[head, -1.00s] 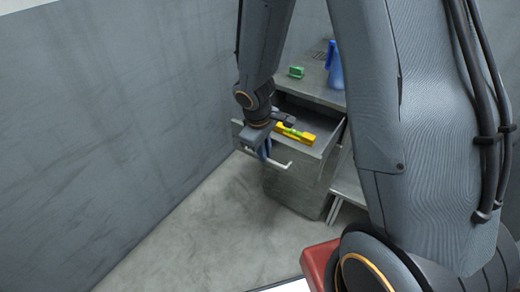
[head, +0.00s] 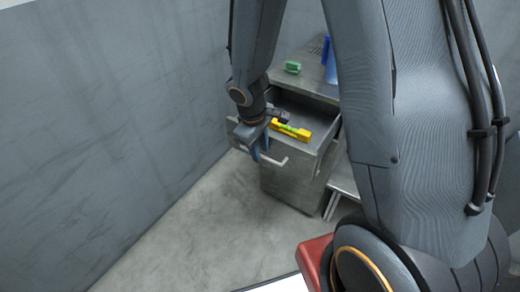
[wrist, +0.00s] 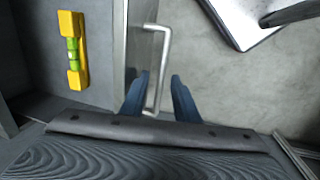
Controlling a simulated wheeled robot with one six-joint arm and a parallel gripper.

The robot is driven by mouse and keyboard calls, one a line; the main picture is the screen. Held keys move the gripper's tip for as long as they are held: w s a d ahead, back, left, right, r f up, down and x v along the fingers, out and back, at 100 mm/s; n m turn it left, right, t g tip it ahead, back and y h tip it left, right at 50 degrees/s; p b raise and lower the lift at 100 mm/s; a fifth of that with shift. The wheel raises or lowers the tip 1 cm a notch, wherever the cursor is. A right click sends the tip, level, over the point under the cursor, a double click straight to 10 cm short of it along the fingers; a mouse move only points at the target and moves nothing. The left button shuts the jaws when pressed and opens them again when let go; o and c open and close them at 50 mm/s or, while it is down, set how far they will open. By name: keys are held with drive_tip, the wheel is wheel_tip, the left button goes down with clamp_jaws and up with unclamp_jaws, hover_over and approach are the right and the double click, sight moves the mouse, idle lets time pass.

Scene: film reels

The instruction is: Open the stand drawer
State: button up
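The stand drawer (head: 309,155) is pulled well out of the grey metal stand (head: 288,188), its inside showing from above. Its pale bar handle (head: 280,161) is on the drawer front. The handle (wrist: 163,50) also shows in the wrist view. My gripper (head: 259,153) is at the handle. In the wrist view my gripper's blue fingers (wrist: 160,82) stand apart, one on each side of the handle bar, with small gaps visible. A yellow level (head: 291,132) with a green vial lies in the drawer. My wrist hides the drawer's left part.
A green block (head: 292,67) and a blue bottle (head: 329,66) are on the stand top. A grey wall (head: 110,100) runs along the left. The concrete floor (head: 195,225) before the drawer is clear.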

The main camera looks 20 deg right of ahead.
wheel_tip(320, 180, up, 8)
drive_tip(key=s+a+p, duration=0.1)
drive_tip(key=shift+f, duration=0.2)
idle(0.4)
drive_tip(key=s+d+r+m, duration=0.1)
drive_tip(key=s+r+m, duration=0.2)
drive_tip(key=s, duration=0.4)
drive_tip(key=s+d+r+m+g+y, duration=0.1)
drive_tip(key=s+d+r+m, duration=0.1)
drive_tip(key=s+m, duration=0.3)
drive_tip(key=shift+s+r+y, duration=0.3)
drive_tip(key=shift+s+r, duration=0.2)
drive_tip(key=shift+s, duration=0.45)
